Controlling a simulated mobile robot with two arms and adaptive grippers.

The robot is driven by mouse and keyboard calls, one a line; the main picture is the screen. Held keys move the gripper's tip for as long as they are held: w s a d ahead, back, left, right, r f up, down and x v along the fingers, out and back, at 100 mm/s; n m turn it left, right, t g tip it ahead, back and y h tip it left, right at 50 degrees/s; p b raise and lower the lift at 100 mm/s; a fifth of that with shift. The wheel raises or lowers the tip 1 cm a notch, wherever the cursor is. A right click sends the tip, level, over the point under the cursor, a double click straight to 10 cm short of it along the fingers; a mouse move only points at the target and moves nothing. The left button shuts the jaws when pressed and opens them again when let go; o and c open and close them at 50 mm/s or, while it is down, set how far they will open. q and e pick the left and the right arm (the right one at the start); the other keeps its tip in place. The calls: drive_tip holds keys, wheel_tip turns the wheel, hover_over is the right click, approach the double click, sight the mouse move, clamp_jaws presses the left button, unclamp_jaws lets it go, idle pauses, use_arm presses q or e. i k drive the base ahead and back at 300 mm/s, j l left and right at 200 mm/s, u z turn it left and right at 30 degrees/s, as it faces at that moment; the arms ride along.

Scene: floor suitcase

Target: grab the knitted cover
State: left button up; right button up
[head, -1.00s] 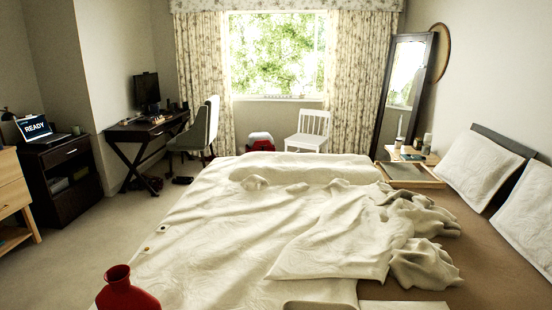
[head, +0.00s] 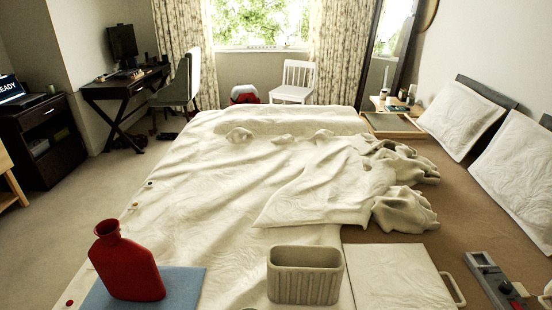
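A beige, ribbed, open-topped piece (head: 305,281) stands upright near the bottom centre of the head view. It looks like the knitted cover, though its material is hard to tell for sure. Its opening faces up and looks empty. A red bottle (head: 127,267), shaped like a hot water bottle, stands to its left on a blue flat cloth or mat (head: 187,285). Neither of my grippers shows in the head view.
The bed's cream bedding (head: 215,210) spreads beyond these things, with a crumpled heap (head: 400,205) at right. A pale square panel with handles (head: 395,280) and a grey device (head: 492,280) lie at the lower right. Pillows (head: 457,118) rest at right.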

sight(304, 275)
drive_tip(key=k+l+u, duration=0.2)
drive_tip(key=u, duration=0.25)
drive_tip(key=k+l+u, duration=0.3)
drive_tip(key=u, duration=0.15)
